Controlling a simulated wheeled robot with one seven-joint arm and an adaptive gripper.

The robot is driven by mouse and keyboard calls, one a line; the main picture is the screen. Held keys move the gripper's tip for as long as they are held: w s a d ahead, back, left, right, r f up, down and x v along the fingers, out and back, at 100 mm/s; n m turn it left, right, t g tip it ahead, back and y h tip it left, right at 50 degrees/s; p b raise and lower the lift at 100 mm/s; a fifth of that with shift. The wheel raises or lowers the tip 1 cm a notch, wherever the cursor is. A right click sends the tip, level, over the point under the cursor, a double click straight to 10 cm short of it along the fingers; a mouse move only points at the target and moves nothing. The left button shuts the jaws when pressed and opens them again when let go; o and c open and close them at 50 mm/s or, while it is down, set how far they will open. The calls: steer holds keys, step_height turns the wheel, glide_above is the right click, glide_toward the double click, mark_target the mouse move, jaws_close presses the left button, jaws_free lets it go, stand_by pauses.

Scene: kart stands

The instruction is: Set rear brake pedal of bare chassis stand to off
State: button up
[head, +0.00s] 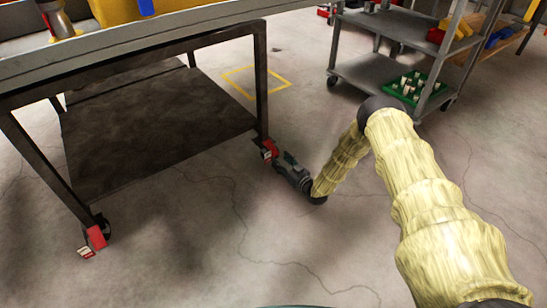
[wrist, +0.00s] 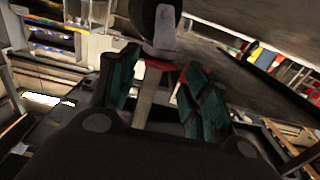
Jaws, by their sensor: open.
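The stand (head: 150,118) is a dark metal frame with a lower shelf, at the left of the head view. A red brake pedal (head: 268,146) shows low at its right leg. Another red pedal (head: 97,237) is at the caster of its near leg, with a small red-and-white tag beside it. My gripper (head: 283,163) is low over the floor, close to the right leg's pedal. In the wrist view its green-padded fingers (wrist: 162,85) are apart, with a red pedal (wrist: 158,65) and a caster (wrist: 160,22) just beyond. Contact cannot be told; the pedal's angle is unclear.
A grey cart (head: 385,75) stands at the back right, with a green tray (head: 412,90) of small pieces on its lower shelf. A yellow square (head: 257,82) is marked on the floor. The concrete floor (head: 240,250) in front is clear.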

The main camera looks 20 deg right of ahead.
mark_target(275, 154)
steer(key=b+x, duration=0.1)
steer(key=x, duration=0.3)
steer(key=shift+f+b, duration=0.15)
steer(key=shift+b, duration=0.2)
steer(key=shift+b+x, duration=0.3)
steer(key=shift+x, duration=0.5)
jaws_close()
steer(key=shift+r, duration=0.25)
